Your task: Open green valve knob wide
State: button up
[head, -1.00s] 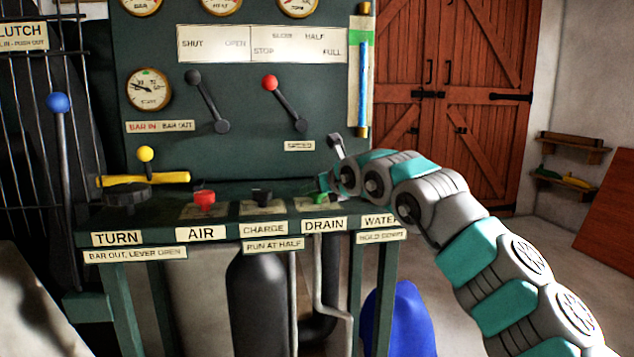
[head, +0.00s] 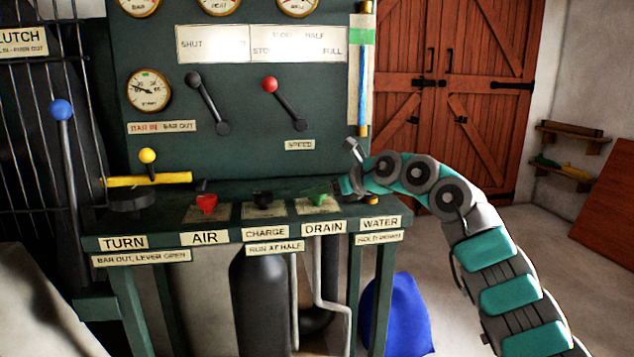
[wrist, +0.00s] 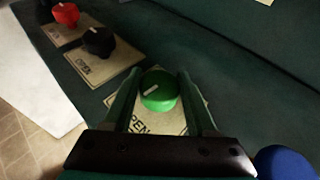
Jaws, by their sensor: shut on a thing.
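The green valve knob (head: 318,199) sits on the console ledge above the DRAIN label (head: 324,227). In the wrist view the round green knob (wrist: 159,91) carries a short white mark on top, slanting slightly up to the right. A cream plate (wrist: 196,112) with partly covered lettering lies under it. My gripper (wrist: 160,82) has one finger on each side of the knob and is shut on it. In the head view my gripper (head: 334,189) reaches the knob from the right and partly hides it.
A black knob (head: 263,199) and a red knob (head: 206,203) stand to the left on the same ledge. A blue knob (wrist: 287,164) is close to my gripper at lower right in the wrist view. Levers (head: 284,104) rise from the panel behind. Open floor lies to the right.

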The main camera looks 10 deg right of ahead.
aim_at(344, 211)
jog(key=shift+d+n+g+y+p, duration=0.15)
jog(key=shift+n+g+y+p, duration=0.2)
jog(key=shift+p, duration=0.4)
jog(key=o, duration=1.1)
jog(key=shift+w, duration=0.1)
jog(key=shift+o, duration=1.3)
jog(key=shift+v, duration=3.9)
